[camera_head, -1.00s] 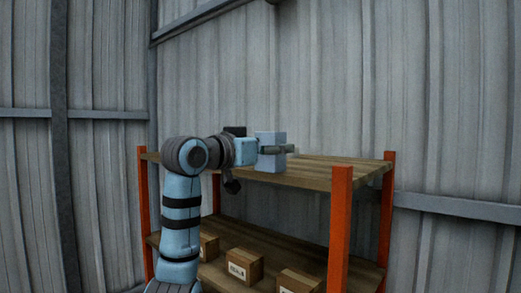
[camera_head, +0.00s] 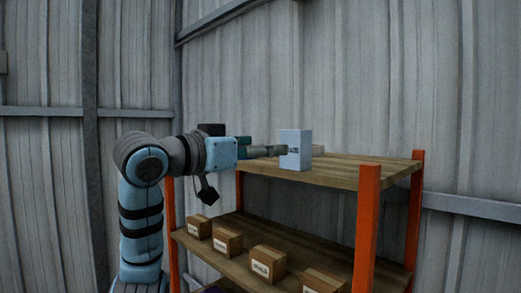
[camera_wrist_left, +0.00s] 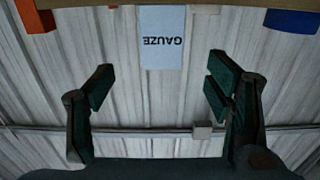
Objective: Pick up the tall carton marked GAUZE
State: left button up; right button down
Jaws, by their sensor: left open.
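The tall pale blue-white carton marked GAUZE (camera_head: 295,152) stands upright on the wooden top shelf (camera_head: 360,175) of the rack. In the left wrist view the carton (camera_wrist_left: 162,38) appears upside down, with its label facing me. My left gripper (camera_head: 276,151) is at the carton's height, just left of it in the head view. In the left wrist view its fingers (camera_wrist_left: 160,87) are spread wide. The carton is centred between them but beyond the tips, and nothing is held. My right gripper is out of view.
Several brown cartons (camera_head: 268,264) stand on the lower shelf (camera_head: 240,265). An orange rack post (camera_head: 367,225) rises at the front right. A corrugated metal wall (camera_head: 400,80) is behind the rack.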

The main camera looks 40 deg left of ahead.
aim_at(289, 145)
pick_arm(q)
jog(key=s+d+r+t+h+b, duration=0.1)
jog(key=s+r+t+b, duration=0.1)
jog(key=s+b, duration=0.5)
jog(key=w+p, duration=0.1)
jog(key=w, duration=0.4)
jog(key=w+f+g+p, duration=0.1)
jog(key=w, duration=0.5)
jog(key=w+a+g+y+p, duration=0.1)
jog(key=w, duration=0.5)
jog(key=shift+w+f+p, duration=0.1)
jog(key=shift+f+p, duration=0.25)
jog(key=shift+w+f, duration=0.15)
jog(key=shift+w, duration=0.1)
jog(key=shift+s+a, duration=0.1)
jog(key=shift+s, duration=0.05)
jog(key=c, duration=1.2)
jog(key=shift+c, duration=0.2)
